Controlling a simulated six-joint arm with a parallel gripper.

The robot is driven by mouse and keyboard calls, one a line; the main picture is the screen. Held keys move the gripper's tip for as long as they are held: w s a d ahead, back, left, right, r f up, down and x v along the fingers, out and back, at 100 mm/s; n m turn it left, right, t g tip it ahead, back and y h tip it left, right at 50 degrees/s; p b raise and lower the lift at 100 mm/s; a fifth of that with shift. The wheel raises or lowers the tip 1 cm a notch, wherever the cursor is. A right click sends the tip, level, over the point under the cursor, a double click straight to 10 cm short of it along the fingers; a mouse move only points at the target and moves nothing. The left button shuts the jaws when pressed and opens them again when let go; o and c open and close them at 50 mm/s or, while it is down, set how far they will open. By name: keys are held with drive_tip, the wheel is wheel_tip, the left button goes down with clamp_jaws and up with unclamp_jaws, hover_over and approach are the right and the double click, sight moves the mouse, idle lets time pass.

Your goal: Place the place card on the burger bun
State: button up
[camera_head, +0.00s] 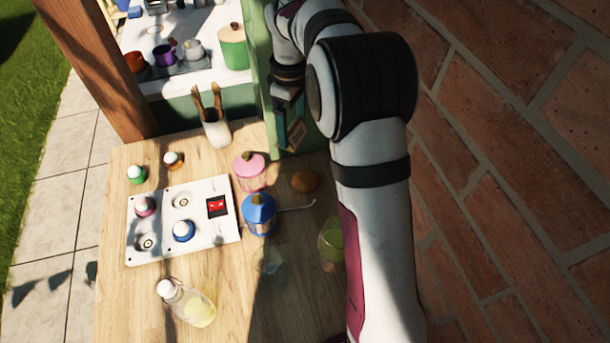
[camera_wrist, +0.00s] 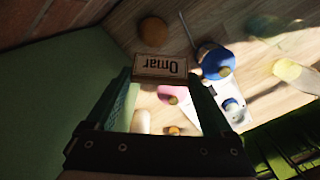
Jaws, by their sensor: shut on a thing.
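The place card (camera_wrist: 160,66), a tan-edged card reading "Omar" upside down, is between the fingertips of my gripper (camera_wrist: 160,75), which is shut on it. In the head view, my gripper (camera_head: 288,122) hangs beside the green panel, above the far right of the table, and the card (camera_head: 297,134) shows partly there. The burger bun (camera_head: 304,181) is a round brown bun lying on the table, below the card in the picture. It also shows in the wrist view (camera_wrist: 153,31), just beyond the card and apart from it.
A pink-lidded jar (camera_head: 249,171) and a blue-lidded jar (camera_head: 259,214) stand left of the bun. A green drink glass (camera_head: 331,241) is nearer, beside my arm. A white tray (camera_head: 215,243), a bottle (camera_head: 190,304) and a utensil pot (camera_head: 217,133) are left. A brick wall (camera_head: 510,150) bounds the right.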

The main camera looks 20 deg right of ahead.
sight(306, 177)
drive_tip(key=shift+m, duration=0.3)
drive_tip(key=d+f, duration=0.1)
drive_tip(key=f, duration=0.4)
drive_tip(key=d+f, duration=0.1)
drive_tip(key=f, duration=0.4)
drive_tip(key=d+f, duration=0.1)
drive_tip(key=f, duration=0.4)
drive_tip(key=shift+f, duration=0.2)
drive_tip(key=o, duration=1.2)
drive_tip(key=shift+r, duration=0.15)
